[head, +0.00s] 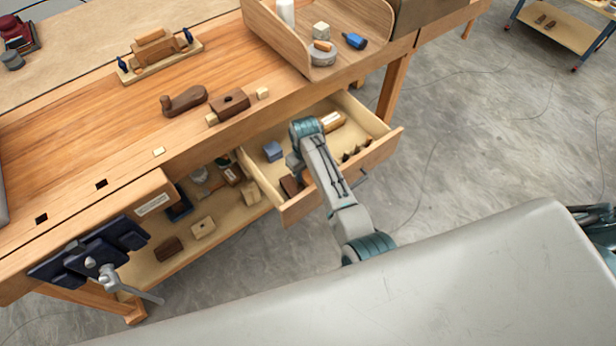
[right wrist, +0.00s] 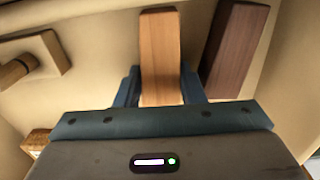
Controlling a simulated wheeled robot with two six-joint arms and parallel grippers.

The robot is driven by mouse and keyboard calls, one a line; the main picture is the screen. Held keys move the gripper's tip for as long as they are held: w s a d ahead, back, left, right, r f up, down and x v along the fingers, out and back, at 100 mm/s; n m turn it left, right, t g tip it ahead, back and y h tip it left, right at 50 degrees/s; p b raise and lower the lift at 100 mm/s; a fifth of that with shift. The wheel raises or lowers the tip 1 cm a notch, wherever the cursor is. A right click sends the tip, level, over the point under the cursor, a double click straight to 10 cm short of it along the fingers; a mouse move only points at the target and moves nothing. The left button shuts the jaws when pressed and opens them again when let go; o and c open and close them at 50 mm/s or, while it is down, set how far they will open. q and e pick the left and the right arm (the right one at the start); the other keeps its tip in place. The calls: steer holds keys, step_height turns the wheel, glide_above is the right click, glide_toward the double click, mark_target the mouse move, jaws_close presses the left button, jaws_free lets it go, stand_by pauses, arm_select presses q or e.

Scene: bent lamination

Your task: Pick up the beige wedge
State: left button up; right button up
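A light tan wooden wedge (right wrist: 160,50) lies in the middle of the right wrist view, and I take it for the beige wedge. My right gripper (right wrist: 160,88) has its two blue fingers close against both sides of it. My right gripper (head: 295,164) also shows in the head view, reaching down into the open drawer (head: 376,153). There, my arm hides the wedge. A dark brown wedge (right wrist: 234,50) lies just right of the held one, apart from it. My left gripper is in neither view.
The drawer also holds a blue block (head: 273,151), a wooden piece (head: 333,121) and several dark pegs (head: 354,152). Its walls are close around my gripper. Above is the workbench (head: 90,130) with tools and an open-sided tray (head: 281,33). A vise (head: 92,252) is at lower left.

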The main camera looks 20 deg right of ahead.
steer(key=shift+c, duration=1.1)
